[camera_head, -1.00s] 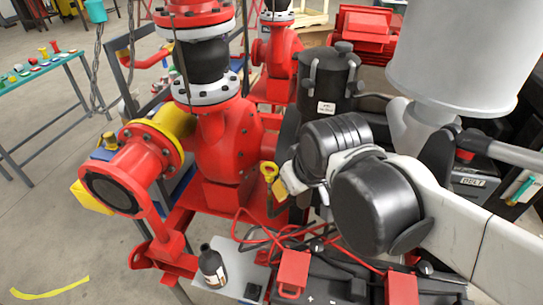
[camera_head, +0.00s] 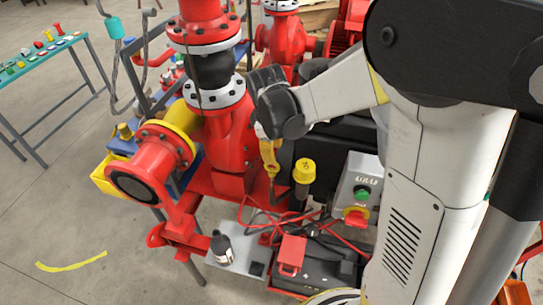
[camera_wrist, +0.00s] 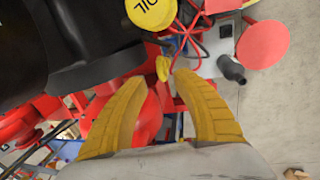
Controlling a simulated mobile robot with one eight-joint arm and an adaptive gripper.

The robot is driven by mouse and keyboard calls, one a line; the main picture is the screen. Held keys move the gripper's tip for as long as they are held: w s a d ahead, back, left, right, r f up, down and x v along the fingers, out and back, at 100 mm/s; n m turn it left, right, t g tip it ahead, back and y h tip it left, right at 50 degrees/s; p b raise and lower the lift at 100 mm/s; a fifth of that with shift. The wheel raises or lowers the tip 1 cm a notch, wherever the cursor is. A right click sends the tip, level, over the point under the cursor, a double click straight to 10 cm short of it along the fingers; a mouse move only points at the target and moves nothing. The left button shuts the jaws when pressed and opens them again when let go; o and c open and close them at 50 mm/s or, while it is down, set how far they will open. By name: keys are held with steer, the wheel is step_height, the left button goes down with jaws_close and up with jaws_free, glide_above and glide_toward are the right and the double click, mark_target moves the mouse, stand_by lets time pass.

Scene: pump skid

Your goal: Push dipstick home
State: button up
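The dipstick's small yellow handle (camera_wrist: 163,68) shows in the wrist view, just beyond and between my fingertips, nearer the left one. My gripper (camera_wrist: 159,78) has two yellow fingers spread apart, with nothing visibly clamped between them. In the head view my gripper (camera_head: 270,172) points down beside the red pump, to the left of the yellow oil cap (camera_head: 304,170). There I cannot tell the handle apart from my yellow fingers. How far the dipstick stands out of its tube cannot be seen.
The oil cap (camera_wrist: 152,10) is close ahead in the wrist view, beside a large black body (camera_wrist: 60,45). The red pump (camera_head: 230,145) stands left of my gripper.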

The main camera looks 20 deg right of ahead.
mark_target(272, 169)
steer(key=f, duration=0.4)
steer(key=w+f+b, duration=0.1)
steer(key=f, duration=0.2)
steer(key=shift+w+d, duration=0.1)
steer(key=shift+d, duration=0.3)
jaws_close()
